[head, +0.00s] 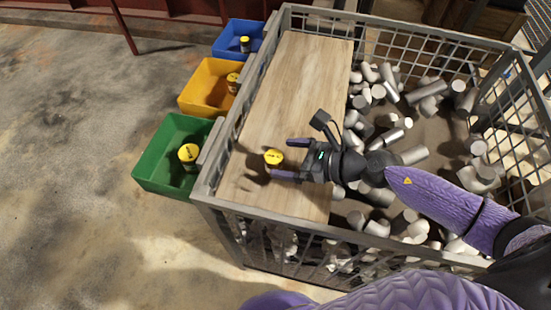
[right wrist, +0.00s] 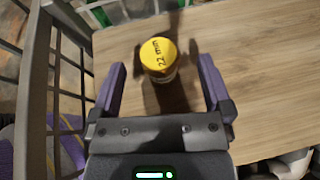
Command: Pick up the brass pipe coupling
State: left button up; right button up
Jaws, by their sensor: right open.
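The coupling (head: 273,157) stands upright on the wooden board, near its front left part. Its round top is yellow and reads "22 mm" in the right wrist view (right wrist: 159,55); only a little of its side shows below the top. My right gripper (head: 281,158) is open, with its two purple fingers to either side of the coupling. In the right wrist view the coupling lies between the fingertips (right wrist: 161,64), with a gap on both sides. I cannot tell the fingers' exact height. My left gripper is not in view.
The board (head: 300,75) lies across the left part of a metal mesh cage (head: 290,215) holding many grey pipe pieces (head: 378,226). Green (head: 155,170), yellow (head: 200,92) and blue (head: 232,36) bins hang along its left side, each with a yellow-topped piece inside. The board's far part is clear.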

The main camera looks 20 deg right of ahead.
aim_at(266, 157)
jog(key=x, duration=0.5)
jog(key=shift+a+f+b, duration=0.15)
jog(key=shift+f+b, duration=0.05)
jog(key=shift+b, duration=0.2)
grip_shut()
